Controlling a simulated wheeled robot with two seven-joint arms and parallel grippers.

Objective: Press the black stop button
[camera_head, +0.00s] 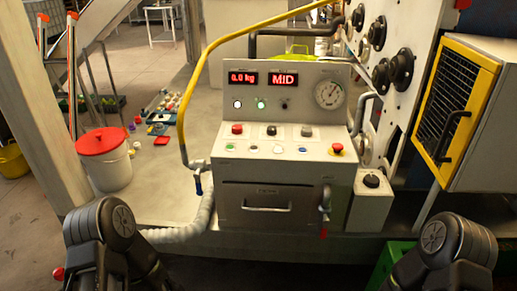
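The light grey press console (225,105) stands in the middle of the head view. Its sloping panel carries a row of raised buttons: a red one (237,129), a black one (271,130) in the middle and a greyish one (307,131) on the right. The black button is unobstructed, and nothing touches it. The black joints of my left and right arms show at the bottom left and bottom right, well apart from the panel. Neither gripper's fingers can be seen.
Below the row are small coloured buttons and a red mushroom button (337,149). Displays read "0.0 kg" and "MID" beside a round gauge (329,94). A yellow pipe (182,125) rises at the console's left. A yellow-framed cabinet (466,90) stands right. Space above the panel is clear.

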